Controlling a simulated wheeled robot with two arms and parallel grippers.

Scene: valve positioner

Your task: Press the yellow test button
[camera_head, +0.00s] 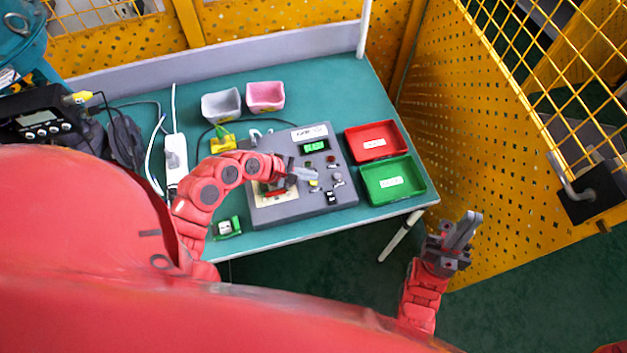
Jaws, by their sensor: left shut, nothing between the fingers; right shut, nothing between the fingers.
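A grey test box (336,160) with a small green display (314,147) sits on the teal table. On its panel I see a small yellow button (314,184), with several knobs and switches beside it. My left gripper (315,175) is shut and empty, its fingertips over the panel close to the yellow button. I cannot tell whether they touch the button. The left forearm and gripper hide the box's left and middle parts. My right gripper (472,222) is shut and empty, off the table's right front side.
A red tray (402,133) and a green tray (424,187) stand right of the box. A grey bin (221,118) and a pink bin (265,108) stand behind it. A white power strip (171,145) lies left. A yellow mesh fence (470,140) borders the right.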

